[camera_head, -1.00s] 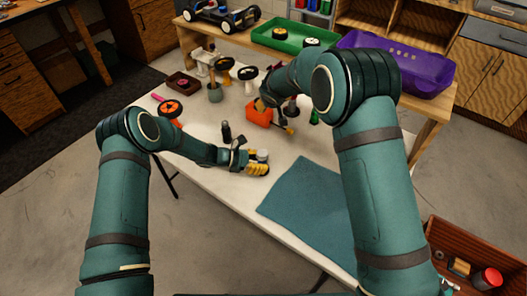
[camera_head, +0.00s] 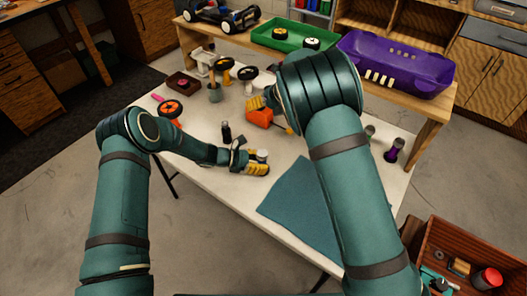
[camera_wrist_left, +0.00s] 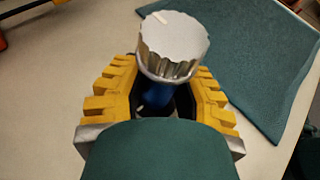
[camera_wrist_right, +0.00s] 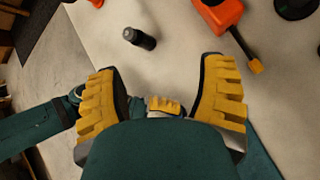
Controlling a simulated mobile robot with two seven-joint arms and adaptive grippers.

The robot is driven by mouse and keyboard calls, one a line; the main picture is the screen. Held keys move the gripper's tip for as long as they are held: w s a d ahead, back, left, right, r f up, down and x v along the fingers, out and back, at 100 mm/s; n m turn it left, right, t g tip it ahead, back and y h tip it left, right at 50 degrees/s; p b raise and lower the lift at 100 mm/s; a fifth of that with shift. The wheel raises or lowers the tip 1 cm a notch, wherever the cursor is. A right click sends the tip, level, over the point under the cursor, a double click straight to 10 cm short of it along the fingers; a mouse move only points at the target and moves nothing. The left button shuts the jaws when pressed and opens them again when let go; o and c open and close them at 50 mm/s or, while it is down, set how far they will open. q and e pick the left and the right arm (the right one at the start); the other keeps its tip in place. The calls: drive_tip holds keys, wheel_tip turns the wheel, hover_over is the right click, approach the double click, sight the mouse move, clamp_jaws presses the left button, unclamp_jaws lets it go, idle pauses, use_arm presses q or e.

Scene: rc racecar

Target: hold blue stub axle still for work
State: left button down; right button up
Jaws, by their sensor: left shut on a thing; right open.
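My left gripper (camera_head: 258,168) is shut low over the white table. In the left wrist view, the blue stub axle (camera_wrist_left: 157,97) shows between its yellow jaws (camera_wrist_left: 158,95). A silver ridged round part (camera_wrist_left: 172,45) sits on top of the axle and hides much of it. In the head view this silver part (camera_head: 262,155) shows at the left jaws. My right gripper (camera_wrist_right: 160,68) is open, with nothing between its fingers, and higher over the table. In the head view, the right gripper (camera_head: 258,103) is partly hidden by its own arm.
An orange tool (camera_head: 262,118) lies beyond the left gripper. A teal mat (camera_head: 300,200) covers the near right of the table. A purple bottle (camera_head: 396,150) stands at the right. A green tray (camera_head: 270,38) and purple bin (camera_head: 370,58) stand behind.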

sight(263, 153)
drive_tip(key=shift+s+d+f+n+g+h, duration=0.75)
drive_tip(key=shift+s+d+n+g, duration=1.85)
drive_tip(key=shift+s+n, duration=3.65)
drive_tip(key=a+f, duration=0.1)
drive_tip(key=f, duration=0.2)
drive_tip(key=w+a+f+n, duration=0.1)
drive_tip(key=a+f, duration=0.1)
drive_tip(key=f, duration=0.1)
drive_tip(key=w+a+f+n, duration=0.1)
drive_tip(key=a+f, duration=0.1)
drive_tip(key=f, duration=0.1)
drive_tip(key=shift+w+f+n+g, duration=0.1)
drive_tip(key=shift+f+n+g, duration=0.15)
drive_tip(key=shift+f+g, duration=0.15)
clamp_jaws()
